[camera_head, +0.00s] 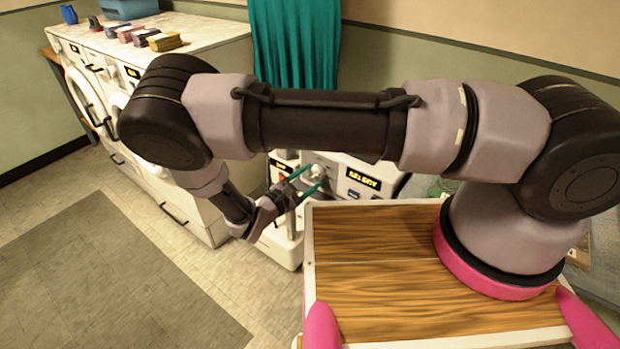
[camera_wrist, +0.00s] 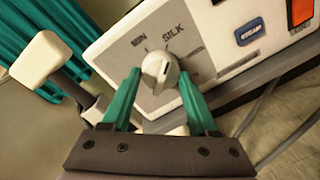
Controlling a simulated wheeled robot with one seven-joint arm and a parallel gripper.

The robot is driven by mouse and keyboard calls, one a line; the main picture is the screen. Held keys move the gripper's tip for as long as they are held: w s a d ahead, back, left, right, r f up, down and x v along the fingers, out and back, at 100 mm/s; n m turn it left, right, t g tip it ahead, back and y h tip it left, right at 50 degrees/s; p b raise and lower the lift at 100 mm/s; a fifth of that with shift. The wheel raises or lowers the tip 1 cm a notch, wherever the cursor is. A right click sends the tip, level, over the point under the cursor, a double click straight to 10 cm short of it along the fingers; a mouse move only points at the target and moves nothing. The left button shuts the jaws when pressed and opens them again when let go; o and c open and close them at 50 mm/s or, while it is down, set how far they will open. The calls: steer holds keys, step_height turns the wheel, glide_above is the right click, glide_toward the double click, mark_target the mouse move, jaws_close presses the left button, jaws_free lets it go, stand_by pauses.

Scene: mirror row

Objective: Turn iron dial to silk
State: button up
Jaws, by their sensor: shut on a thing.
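The iron dial (camera_wrist: 160,70) is a round off-white knob on a pale panel (camera_wrist: 110,45). The words MIN and SILK (camera_wrist: 174,32) are printed above it. In the head view my gripper (camera_head: 306,181) reaches the dial (camera_head: 317,171) on the front of the white unit, beside a dark display (camera_head: 363,179). The fingers cover the knob's sides.
A blue STEAM button (camera_wrist: 249,32) and an orange switch (camera_wrist: 302,12) sit right of the dial. A white-topped post (camera_wrist: 42,60) stands close left of my gripper. White washers (camera_head: 150,120) line the left, with small coloured stacks on top. A teal curtain (camera_head: 295,45) hangs behind.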

steer(key=o, duration=1.4)
steer(key=v, duration=1.1)
